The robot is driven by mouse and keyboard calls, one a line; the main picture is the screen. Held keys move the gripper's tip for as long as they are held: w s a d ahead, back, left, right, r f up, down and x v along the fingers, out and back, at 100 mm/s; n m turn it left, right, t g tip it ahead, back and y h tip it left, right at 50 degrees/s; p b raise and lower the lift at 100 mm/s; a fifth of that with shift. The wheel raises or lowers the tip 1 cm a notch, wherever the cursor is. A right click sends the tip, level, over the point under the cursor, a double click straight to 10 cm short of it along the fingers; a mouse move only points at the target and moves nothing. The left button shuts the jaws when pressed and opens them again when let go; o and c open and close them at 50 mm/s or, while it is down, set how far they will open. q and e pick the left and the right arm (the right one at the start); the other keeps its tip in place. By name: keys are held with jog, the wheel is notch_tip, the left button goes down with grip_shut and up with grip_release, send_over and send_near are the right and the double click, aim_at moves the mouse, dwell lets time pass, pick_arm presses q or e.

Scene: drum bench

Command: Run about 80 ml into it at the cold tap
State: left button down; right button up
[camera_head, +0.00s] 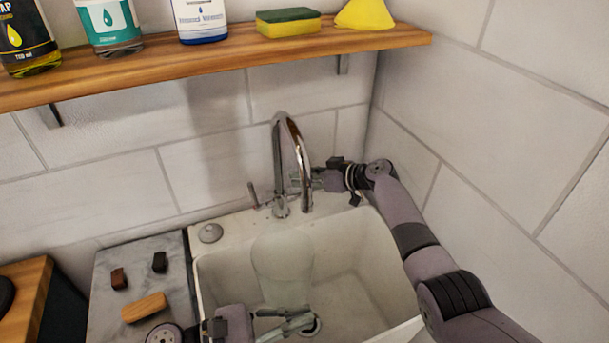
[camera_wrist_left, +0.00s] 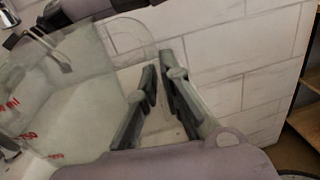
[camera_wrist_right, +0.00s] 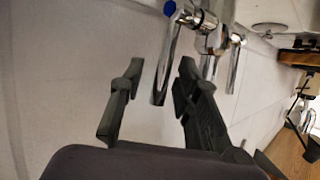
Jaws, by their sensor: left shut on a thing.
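A clear jug (camera_head: 282,262) with red markings is over the white sink (camera_head: 214,285), below the chrome tap (camera_head: 292,150). My left gripper (camera_head: 303,322) is shut on it; the jug also fills the left side of the left wrist view (camera_wrist_left: 60,100). I cannot tell if it holds water, and no stream shows from the spout. My right gripper (camera_head: 308,181) is at the right side of the tap. In the right wrist view its fingers (camera_wrist_right: 155,92) are open, on either side of a chrome lever (camera_wrist_right: 166,65) with a blue cap (camera_wrist_right: 170,8).
A wooden shelf (camera_head: 215,52) above holds bottles, a sponge (camera_head: 288,22) and a yellow object (camera_head: 364,14). Another tap lever (camera_head: 253,194) stands left of the spout. A grey slab (camera_head: 150,255) with small blocks lies left of the sink. A tiled wall (camera_head: 500,150) bounds the right.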

jog(key=shift+c, duration=0.2)
grip_shut()
dwell(0.6)
